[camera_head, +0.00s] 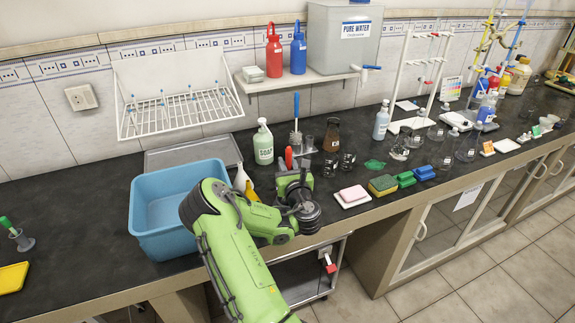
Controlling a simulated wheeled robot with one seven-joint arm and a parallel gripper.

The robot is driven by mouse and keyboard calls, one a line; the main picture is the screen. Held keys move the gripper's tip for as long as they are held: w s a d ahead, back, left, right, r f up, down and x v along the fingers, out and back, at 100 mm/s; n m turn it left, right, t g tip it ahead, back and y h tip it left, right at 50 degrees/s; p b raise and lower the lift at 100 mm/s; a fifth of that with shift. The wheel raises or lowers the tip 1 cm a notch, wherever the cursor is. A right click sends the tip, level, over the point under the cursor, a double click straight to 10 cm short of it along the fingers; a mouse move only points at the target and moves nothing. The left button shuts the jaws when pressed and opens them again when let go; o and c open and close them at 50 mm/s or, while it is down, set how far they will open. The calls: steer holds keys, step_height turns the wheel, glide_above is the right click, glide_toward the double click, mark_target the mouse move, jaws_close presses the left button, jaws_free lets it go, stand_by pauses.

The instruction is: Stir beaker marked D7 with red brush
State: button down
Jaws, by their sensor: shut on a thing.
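A red handle (289,158), which looks like that of the red brush, stands up just beyond my wrist. My gripper (291,178) is at the counter's front part, right of the blue basin, and is shut on the red brush. My wrist hides its fingertips and the brush's lower end. Small dark glass beakers with white labels stand just right of the gripper, one (330,164) nearer and one (347,162) farther right. Their labels are too small to read, so I cannot tell which is D7. I cannot tell whether the brush is inside any vessel.
A blue basin (150,215) stands left of my arm. Behind are a green soap bottle (263,147), a blue-handled brush (296,106) and a brown flask (332,136). Sponges (383,185) and a pink soap (353,194) lie at the right front.

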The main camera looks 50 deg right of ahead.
step_height(320, 180, up, 8)
steer(key=p, duration=0.7)
stand_by(0.6)
step_height(320, 180, up, 5)
steer(key=p, duration=0.5)
steer(key=shift+w, duration=0.1)
